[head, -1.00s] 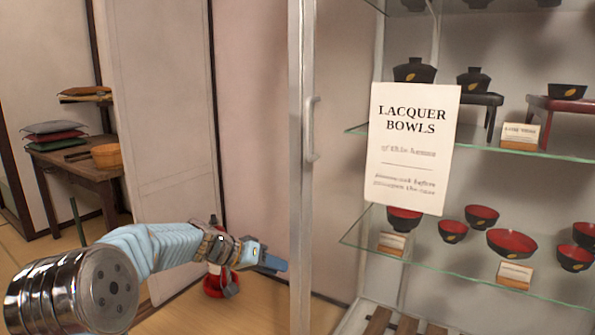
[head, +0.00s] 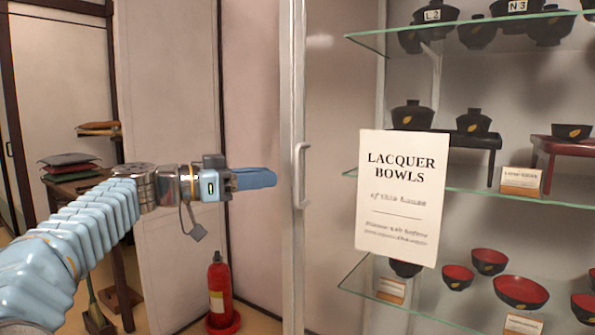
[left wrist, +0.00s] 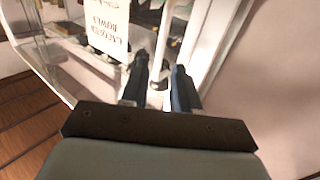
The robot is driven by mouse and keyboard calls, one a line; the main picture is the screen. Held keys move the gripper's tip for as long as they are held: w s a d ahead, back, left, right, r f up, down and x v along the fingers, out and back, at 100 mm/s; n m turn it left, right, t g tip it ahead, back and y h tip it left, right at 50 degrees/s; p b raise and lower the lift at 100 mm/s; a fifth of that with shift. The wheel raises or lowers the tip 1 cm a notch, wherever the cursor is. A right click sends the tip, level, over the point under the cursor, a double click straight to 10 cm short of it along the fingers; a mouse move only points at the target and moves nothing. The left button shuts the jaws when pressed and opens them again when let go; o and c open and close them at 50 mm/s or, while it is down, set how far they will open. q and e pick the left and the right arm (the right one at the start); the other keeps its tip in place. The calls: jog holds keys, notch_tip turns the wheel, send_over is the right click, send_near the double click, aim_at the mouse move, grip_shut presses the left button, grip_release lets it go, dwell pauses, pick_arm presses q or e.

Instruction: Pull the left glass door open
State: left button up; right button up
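The glass door has a pale upright frame (head: 287,120) with a vertical bar handle (head: 302,175) on it. My left gripper (head: 262,179) is at handle height, just left of the frame, its blue fingers pointing right toward the handle. In the head view a small gap shows between fingertips and handle. In the left wrist view the two fingers (left wrist: 160,86) are spread apart, and the pale handle (left wrist: 162,45) shows ahead, in line with the space between them. The gripper holds nothing that I can see. My right gripper is in neither view.
A "Lacquer Bowls" sign (head: 400,198) shows in front of glass shelves (head: 470,195) with black and red bowls. A red fire extinguisher (head: 220,292) stands on the floor below my left arm. A wooden table (head: 80,185) with cushions (head: 68,165) is at the left.

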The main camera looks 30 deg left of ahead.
aim_at(296, 200)
pick_arm(q)
jog(key=p+x, duration=0.1)
jog(key=x, duration=0.6)
jog(key=shift+w+d, duration=0.2)
jog(key=shift+w, duration=0.05)
grip_shut()
